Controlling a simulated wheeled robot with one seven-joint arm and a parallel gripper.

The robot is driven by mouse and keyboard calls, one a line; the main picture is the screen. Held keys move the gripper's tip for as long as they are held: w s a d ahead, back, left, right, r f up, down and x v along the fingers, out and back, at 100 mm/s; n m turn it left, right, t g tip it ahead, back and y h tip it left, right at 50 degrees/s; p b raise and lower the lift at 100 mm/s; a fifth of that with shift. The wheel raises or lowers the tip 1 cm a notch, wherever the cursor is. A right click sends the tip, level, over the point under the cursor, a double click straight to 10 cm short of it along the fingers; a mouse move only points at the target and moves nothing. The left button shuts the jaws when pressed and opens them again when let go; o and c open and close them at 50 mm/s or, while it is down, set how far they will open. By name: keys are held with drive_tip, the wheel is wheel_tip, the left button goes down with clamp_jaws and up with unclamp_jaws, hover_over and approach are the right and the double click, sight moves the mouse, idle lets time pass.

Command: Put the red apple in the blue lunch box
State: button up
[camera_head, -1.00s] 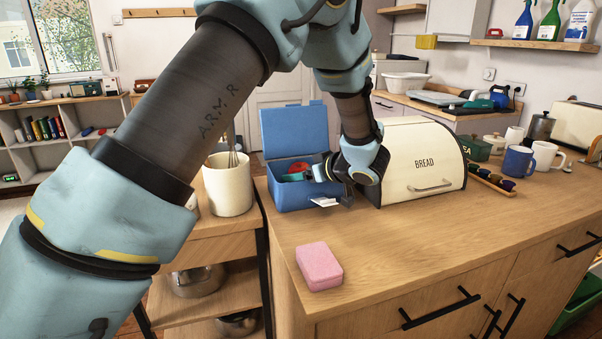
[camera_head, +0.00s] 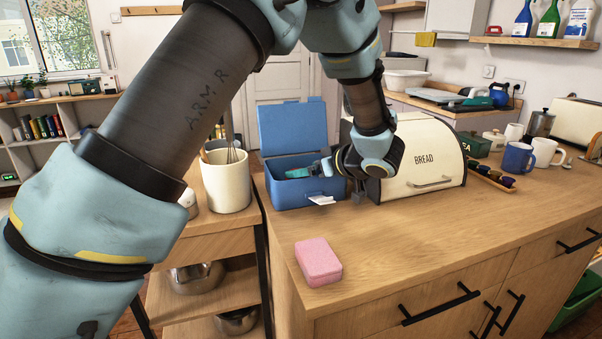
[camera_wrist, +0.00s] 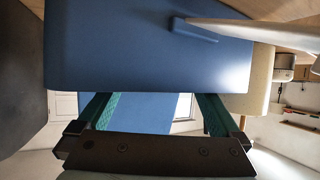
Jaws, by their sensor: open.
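The blue lunch box (camera_head: 305,193) stands on the wooden counter with its lid (camera_head: 292,127) raised at the back. My gripper (camera_head: 308,170) reaches in from the right, its teal fingers over the box's opening. In the wrist view, my gripper (camera_wrist: 157,103) is open, with its fingers apart and nothing seen held between them. The box (camera_wrist: 120,50) fills the upper part of that view, and more blue shows between the fingers. The red apple is not visible in either current view; the box's inside is mostly hidden.
A cream bread bin (camera_head: 425,160) stands close to the right of the box, beside my wrist. A cream utensil crock (camera_head: 227,183) stands to the left. A pink block (camera_head: 318,262) lies near the counter's front edge. The counter's front middle is clear.

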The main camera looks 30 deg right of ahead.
drive_tip(key=v, duration=0.8)
drive_tip(key=shift+s+r+b, duration=0.2)
drive_tip(key=shift+r+b, duration=0.15)
drive_tip(key=shift+b, duration=0.1)
drive_tip(key=shift+d, duration=0.15)
